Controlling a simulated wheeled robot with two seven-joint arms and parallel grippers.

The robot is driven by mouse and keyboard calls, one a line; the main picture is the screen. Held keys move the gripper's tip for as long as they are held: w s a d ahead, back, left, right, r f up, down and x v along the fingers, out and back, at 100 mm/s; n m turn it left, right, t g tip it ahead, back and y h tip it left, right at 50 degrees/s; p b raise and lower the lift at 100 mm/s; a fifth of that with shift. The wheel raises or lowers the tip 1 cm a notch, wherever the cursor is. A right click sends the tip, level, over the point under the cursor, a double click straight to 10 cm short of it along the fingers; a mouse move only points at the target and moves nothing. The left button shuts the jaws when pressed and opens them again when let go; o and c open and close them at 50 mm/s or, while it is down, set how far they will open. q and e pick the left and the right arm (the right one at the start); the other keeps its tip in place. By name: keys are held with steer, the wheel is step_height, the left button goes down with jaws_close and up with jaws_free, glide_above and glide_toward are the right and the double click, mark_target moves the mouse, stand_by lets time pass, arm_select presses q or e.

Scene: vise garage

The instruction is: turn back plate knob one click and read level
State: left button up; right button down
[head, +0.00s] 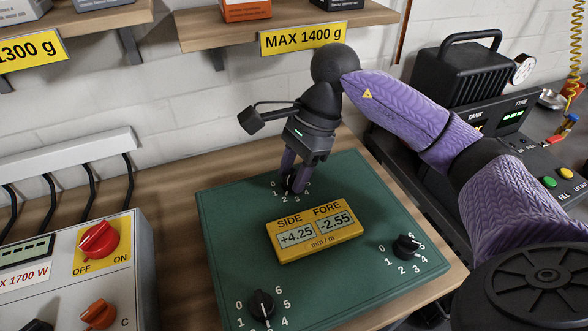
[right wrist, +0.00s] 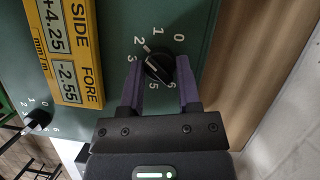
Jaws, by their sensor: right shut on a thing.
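The back knob (head: 297,182) is a black dial on the green plate (head: 225,225). My right gripper (head: 292,186) reaches down onto it. In the right wrist view its purple fingers (right wrist: 160,72) are shut on the two sides of the knob (right wrist: 158,64). A pale mark at the knob's edge seems to point near 2; the fingers hide part of the dial. The yellow level (head: 315,231) lies on the plate and reads SIDE +4.25 and FORE -2.55 mm/m; it also shows in the wrist view (right wrist: 85,90). My left gripper is out of view.
Two more black knobs sit on the plate, one front left (head: 262,304) and one right (head: 407,247). A grey control box (head: 120,250) with red and orange switches stands at left. A black compressor (head: 455,75) stands at right. Shelves (head: 215,30) hang above.

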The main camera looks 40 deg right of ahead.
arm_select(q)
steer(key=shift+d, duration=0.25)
arm_select(e)
steer(key=shift+c, duration=2.4)
jaws_free()
steer(key=shift+o, duration=0.8)
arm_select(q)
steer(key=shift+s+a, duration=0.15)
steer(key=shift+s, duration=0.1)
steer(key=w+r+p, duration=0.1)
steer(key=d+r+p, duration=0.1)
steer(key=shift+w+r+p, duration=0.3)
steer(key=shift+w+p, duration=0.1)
arm_select(e)
steer(key=v, duration=1)
